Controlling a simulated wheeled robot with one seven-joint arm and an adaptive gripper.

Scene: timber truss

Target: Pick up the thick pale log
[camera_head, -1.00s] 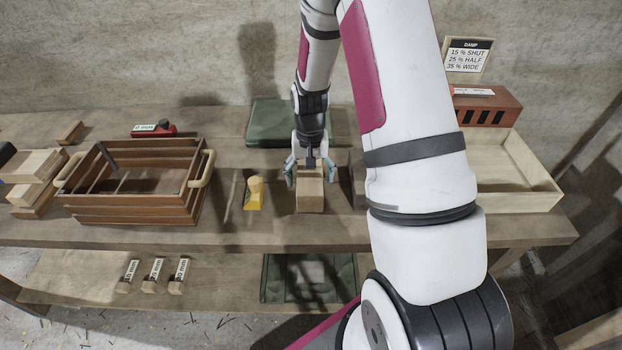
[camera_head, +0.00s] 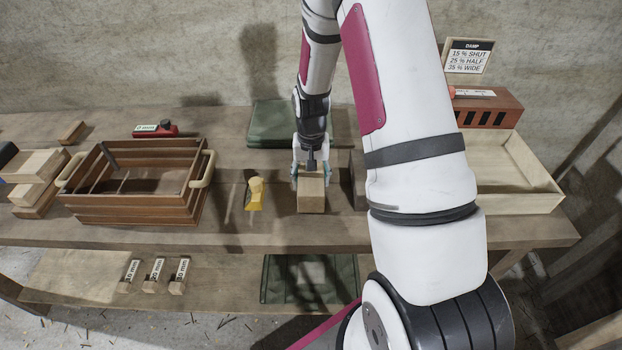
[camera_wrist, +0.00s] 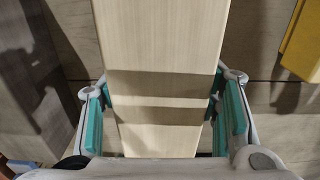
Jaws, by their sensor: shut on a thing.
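The thick pale log (camera_head: 311,196) lies on the bench in the head view, its square end facing me. My gripper (camera_head: 310,174) is over it from above, with one finger on each side. In the wrist view the log's pale top face (camera_wrist: 160,45) runs between the teal finger pads of my gripper (camera_wrist: 163,110), which are shut on it. The log looks to be resting on the bench; I cannot see any gap under it.
A yellow object (camera_head: 255,194) stands just left of the log, and a dark block (camera_head: 358,180) is close on its right. A slatted wooden crate (camera_head: 135,213) is further left. A pale open tray (camera_head: 515,190) is at the right. A green folded cloth (camera_head: 270,122) lies behind.

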